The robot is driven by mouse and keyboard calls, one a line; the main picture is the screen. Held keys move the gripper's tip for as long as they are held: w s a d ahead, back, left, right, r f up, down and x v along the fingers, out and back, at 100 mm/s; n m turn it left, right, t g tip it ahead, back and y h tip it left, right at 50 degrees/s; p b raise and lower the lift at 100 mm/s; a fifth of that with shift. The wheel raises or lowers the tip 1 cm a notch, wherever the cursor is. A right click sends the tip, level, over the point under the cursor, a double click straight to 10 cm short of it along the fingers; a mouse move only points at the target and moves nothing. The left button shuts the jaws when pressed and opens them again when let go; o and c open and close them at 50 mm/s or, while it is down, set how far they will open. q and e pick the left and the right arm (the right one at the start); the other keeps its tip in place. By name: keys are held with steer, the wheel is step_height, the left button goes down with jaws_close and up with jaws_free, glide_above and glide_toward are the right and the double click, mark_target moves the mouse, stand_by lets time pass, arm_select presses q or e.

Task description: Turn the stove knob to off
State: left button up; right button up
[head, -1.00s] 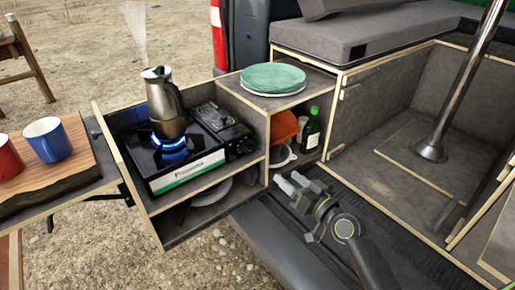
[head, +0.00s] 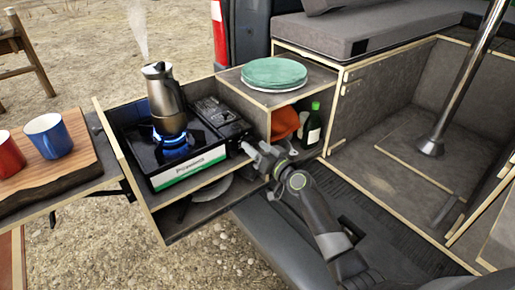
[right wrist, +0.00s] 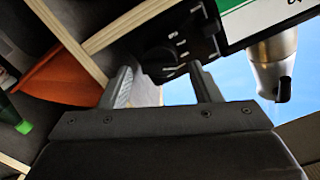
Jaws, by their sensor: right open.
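The camping stove (head: 190,172) sits in the pull-out kitchen box, with a blue flame (head: 174,141) burning under a metal moka pot (head: 165,98). Steam rises from the pot. My right gripper (head: 246,152) is at the stove's right front corner, where it covers the knob in the head view. In the right wrist view the black knob (right wrist: 158,62) shows between the tips of my open right gripper (right wrist: 160,70). The fingers stand on either side of it; I cannot tell whether they touch it. My left gripper is not in view.
Green and white plates (head: 273,74) stand on the shelf right of the stove. An orange cloth (head: 284,122) and a green bottle (head: 312,127) are in the compartment below. A blue mug (head: 48,136) and a red mug (head: 9,156) stand on a wooden board at left.

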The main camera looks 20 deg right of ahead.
steer(key=c, duration=1)
steer(key=m, duration=0.5)
steer(key=shift+d+f+m, duration=0.1)
steer(key=shift+m, duration=0.3)
steer(key=m, duration=0.3)
steer(key=shift+m, duration=0.3)
steer(key=shift+f+m, duration=0.15)
steer(key=shift+m, duration=1.65)
